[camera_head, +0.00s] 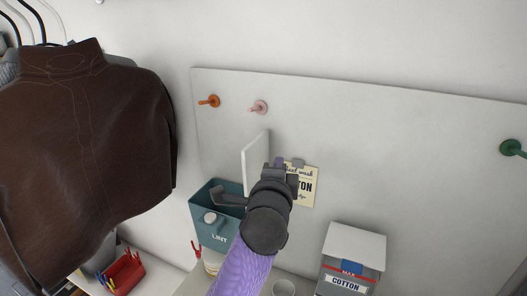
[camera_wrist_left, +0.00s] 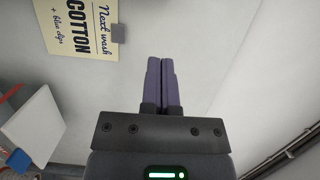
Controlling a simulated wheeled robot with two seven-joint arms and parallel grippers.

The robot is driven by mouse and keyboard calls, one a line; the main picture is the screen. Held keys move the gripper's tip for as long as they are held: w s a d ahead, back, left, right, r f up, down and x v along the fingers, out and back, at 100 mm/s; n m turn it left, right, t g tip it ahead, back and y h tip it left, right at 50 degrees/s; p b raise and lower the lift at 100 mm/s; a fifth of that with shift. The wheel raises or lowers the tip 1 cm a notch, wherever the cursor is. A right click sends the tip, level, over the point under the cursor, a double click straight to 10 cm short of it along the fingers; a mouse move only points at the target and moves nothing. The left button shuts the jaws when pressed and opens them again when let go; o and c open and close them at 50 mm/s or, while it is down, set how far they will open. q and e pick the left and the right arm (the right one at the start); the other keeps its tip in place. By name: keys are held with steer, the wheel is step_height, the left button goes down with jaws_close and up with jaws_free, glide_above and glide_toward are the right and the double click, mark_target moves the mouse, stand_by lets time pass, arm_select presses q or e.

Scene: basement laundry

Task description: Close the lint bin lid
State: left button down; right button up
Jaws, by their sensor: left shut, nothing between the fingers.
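The teal lint bin (camera_head: 219,234) is mounted low on the pale wall board in the head view, with "LINT" lettering on its front. Its white lid (camera_head: 254,160) stands up, so the bin is open. My left gripper (camera_head: 279,162) is just right of the lid and overlaps its lower right edge in the head view; I cannot tell whether they touch. In the left wrist view the purple fingers (camera_wrist_left: 160,75) are together with nothing between them. The lid is not clearly seen there. My forearm and wrist hide the bin's right side. My right gripper is out of view.
A "COTTON" note (camera_head: 307,188) hangs behind my gripper. A cotton box (camera_head: 355,247) with a white top stands at right. A brown jacket (camera_head: 85,140) hangs at left. A red basket (camera_head: 122,273) sits lower left. Colored pegs, including a pink one (camera_head: 258,106), stick out of the board.

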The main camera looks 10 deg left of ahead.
mark_target(263, 154)
arm_select(q)
steer(key=w+a, duration=0.2)
steer(key=w+a+p, duration=0.1)
steer(key=w+a, duration=0.1)
steer(key=w, duration=0.1)
steer(key=shift+a+f, duration=0.1)
steer(key=shift+f, duration=0.05)
